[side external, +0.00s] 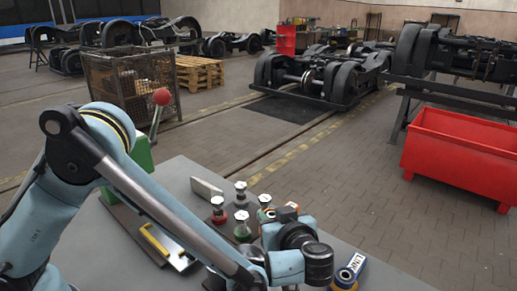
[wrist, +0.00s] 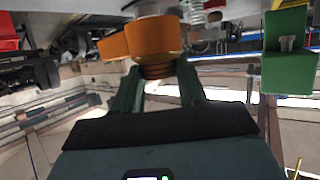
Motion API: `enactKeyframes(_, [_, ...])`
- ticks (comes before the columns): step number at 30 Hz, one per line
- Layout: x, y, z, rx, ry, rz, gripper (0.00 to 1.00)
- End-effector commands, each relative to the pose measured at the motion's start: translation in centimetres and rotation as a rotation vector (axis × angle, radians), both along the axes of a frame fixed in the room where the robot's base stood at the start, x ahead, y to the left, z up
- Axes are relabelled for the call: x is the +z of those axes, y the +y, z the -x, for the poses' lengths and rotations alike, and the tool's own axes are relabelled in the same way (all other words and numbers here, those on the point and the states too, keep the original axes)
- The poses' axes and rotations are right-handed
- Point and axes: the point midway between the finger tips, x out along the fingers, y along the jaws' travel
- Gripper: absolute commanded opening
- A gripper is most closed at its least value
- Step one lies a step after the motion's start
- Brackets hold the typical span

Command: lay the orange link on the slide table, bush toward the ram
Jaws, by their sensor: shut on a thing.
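My gripper (wrist: 158,76) is shut on the orange link (wrist: 143,38), whose wide orange body and ribbed round part show between the two dark green fingers in the wrist view. In the side view my gripper's fingers are hidden behind my wrist, and only small orange patches show near it. A green press-like body (side external: 141,156) with a red-ball lever (side external: 161,97) stands at the bench's left, partly behind my arm. A flat metal plate with a yellow bar (side external: 154,241) lies in front of it. I cannot tell whether this plate is the slide table, and the ram is not clear.
Several silver-topped posts with coloured bases (side external: 242,225) stand on the grey bench (side external: 185,172) beside my wrist. In the wrist view a green block (wrist: 287,72) shows at right.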

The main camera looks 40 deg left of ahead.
Motion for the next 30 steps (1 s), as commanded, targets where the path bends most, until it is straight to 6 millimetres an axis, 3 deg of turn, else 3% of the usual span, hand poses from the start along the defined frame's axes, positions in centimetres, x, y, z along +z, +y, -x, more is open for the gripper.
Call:
enactKeyframes(7, [-1.1,0.8,-0.9,0.0,-0.002,-0.002,0.0])
enactKeyframes(16, [-4.3,0.7,-0.8,-0.001,-0.002,-0.002,0.0])
enactKeyframes(29, [-4.8,0.7,-0.8,0.0,-0.002,-0.002,0.0])
enactKeyframes(30, [-4.9,0.7,-0.8,0.0,0.001,-0.001,0.46])
